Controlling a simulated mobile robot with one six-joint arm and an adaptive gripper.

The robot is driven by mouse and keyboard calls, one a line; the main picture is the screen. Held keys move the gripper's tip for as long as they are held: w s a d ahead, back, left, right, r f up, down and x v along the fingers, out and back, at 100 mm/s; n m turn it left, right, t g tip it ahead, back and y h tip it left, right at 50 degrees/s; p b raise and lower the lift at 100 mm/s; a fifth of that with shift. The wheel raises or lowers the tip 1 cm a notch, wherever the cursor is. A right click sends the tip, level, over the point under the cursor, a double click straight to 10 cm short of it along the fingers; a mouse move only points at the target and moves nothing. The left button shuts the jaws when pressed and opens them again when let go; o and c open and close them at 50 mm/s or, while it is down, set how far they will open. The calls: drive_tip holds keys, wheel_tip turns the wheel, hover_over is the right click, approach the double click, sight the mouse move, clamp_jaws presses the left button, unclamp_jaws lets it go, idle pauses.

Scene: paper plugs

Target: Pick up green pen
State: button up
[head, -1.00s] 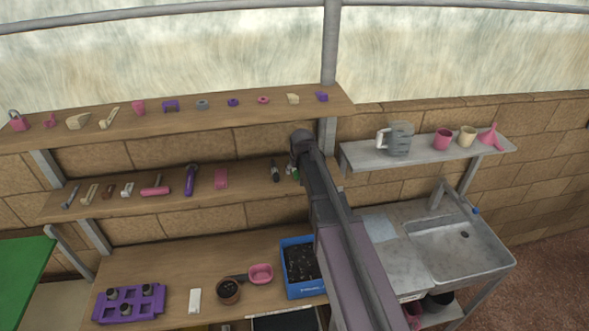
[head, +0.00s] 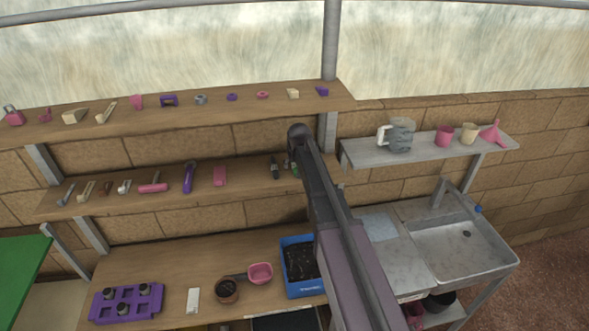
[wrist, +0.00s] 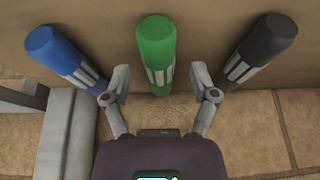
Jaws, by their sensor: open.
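The green pen (wrist: 156,52) stands out from the wooden shelf surface in the wrist view, with a pale label on its lower part. My gripper (wrist: 159,78) is open, with one finger on each side of the green pen's lower part. I cannot tell whether the fingers touch it. In the head view a bit of green (head: 295,170) shows on the middle shelf beside my arm, which hides most of the gripper. A blue pen (wrist: 62,55) is to the left and a black pen (wrist: 262,50) to the right in the wrist view.
The middle shelf (head: 110,205) holds several tools left of my arm. A grey metal bar (wrist: 66,135) lies close to my gripper's left. A blue tray (head: 308,290) of soil stands below on the bench. A sink (head: 460,250) is at right.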

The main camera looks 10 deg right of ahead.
idle(0.6)
drive_tip(key=c, duration=1)
